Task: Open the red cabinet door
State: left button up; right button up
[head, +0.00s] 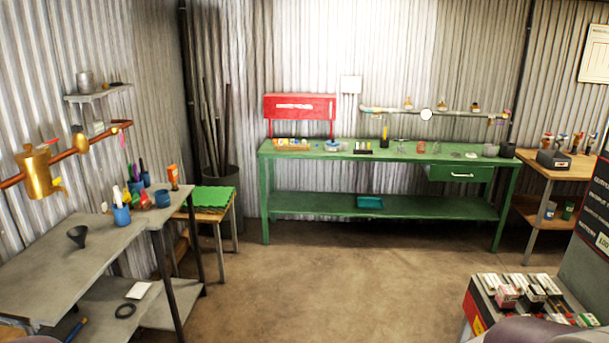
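A red box-like cabinet (300,106) with white lettering on its front stands against the corrugated wall, above the left end of the green workbench (380,206). It is held up on thin red legs. Its front looks closed, but the lettering and any handle are too small to make out. Neither of my grippers shows in the head view.
A wooden bench (560,172) is at right. A stand with small boxes (507,296) is at lower right. The middle floor (330,280) is clear.

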aim_at(282, 105)
jog(key=i+l, duration=0.2)
jog(key=i, duration=0.9)
jog(key=i+l+z, duration=0.1)
jog(key=i, duration=1)
jog(key=i+l+z, duration=0.1)
jog(key=i+l, duration=0.15)
jog(key=i, duration=0.85)
jog(key=i+l+u, duration=0.1)
jog(key=i, duration=0.4)
jog(key=i+l+u, duration=0.1)
jog(key=i, duration=0.4)
jog(key=i+l, duration=0.3)
jog(key=i, duration=0.15)
jog(key=i+j+z, duration=0.15)
jog(key=i, duration=0.5)
jog(key=i+j+z, duration=0.15)
jog(key=i, duration=0.5)
